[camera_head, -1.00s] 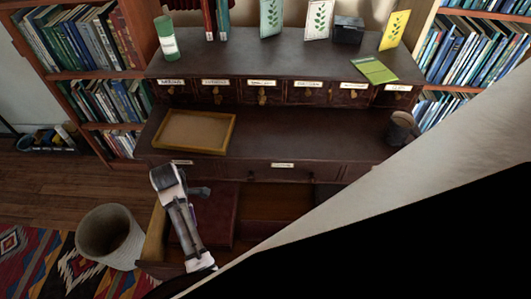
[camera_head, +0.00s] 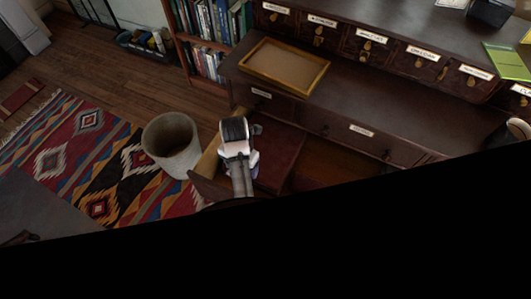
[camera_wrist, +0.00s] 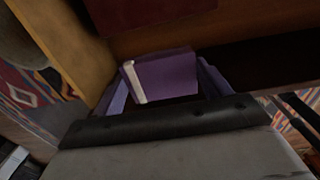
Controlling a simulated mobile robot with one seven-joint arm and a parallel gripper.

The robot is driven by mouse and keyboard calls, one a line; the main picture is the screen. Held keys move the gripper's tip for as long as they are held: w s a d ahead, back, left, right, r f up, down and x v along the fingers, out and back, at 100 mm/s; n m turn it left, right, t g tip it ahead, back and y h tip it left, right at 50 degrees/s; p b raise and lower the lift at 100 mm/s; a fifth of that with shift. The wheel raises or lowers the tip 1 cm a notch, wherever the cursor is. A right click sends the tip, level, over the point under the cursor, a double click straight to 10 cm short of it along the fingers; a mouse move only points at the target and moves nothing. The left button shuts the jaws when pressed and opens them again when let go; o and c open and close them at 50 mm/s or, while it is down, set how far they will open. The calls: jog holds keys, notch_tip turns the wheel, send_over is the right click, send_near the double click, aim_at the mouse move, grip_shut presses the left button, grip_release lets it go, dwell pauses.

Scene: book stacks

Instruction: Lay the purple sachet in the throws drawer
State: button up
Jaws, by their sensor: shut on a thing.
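My gripper (camera_head: 238,165) points down over the left part of an open drawer (camera_head: 207,160) low in the dark desk. In the wrist view my gripper (camera_wrist: 165,88) is shut on the purple sachet (camera_wrist: 168,74), which has a pale strip along its left side. The sachet is hidden behind my gripper in the head view. The drawer's pale wooden side (camera_wrist: 72,40) is left of the sachet in the wrist view. A dark red flat thing (camera_head: 281,157) shows at the drawer. I cannot tell whether the sachet touches the drawer, and its label is unreadable.
A woven basket (camera_head: 171,148) stands on the floor close left of the drawer. A wooden tray (camera_head: 285,68) sits on the desktop above. Small labelled drawers (camera_head: 365,45) line the back. A patterned rug (camera_head: 85,150) covers the floor at left. My own body hides the bottom.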

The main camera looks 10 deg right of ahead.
notch_tip(320, 180, down, 20)
jog(key=shift+r+b, duration=0.1)
jog(key=shift+b, duration=0.55)
jog(key=shift+f, duration=0.25)
jog(key=o, duration=1)
jog(key=shift+o, duration=0.2)
jog(key=shift+r, duration=0.1)
notch_tip(320, 180, up, 12)
jog(key=shift+r+p, duration=0.15)
jog(key=shift+p, duration=0.3)
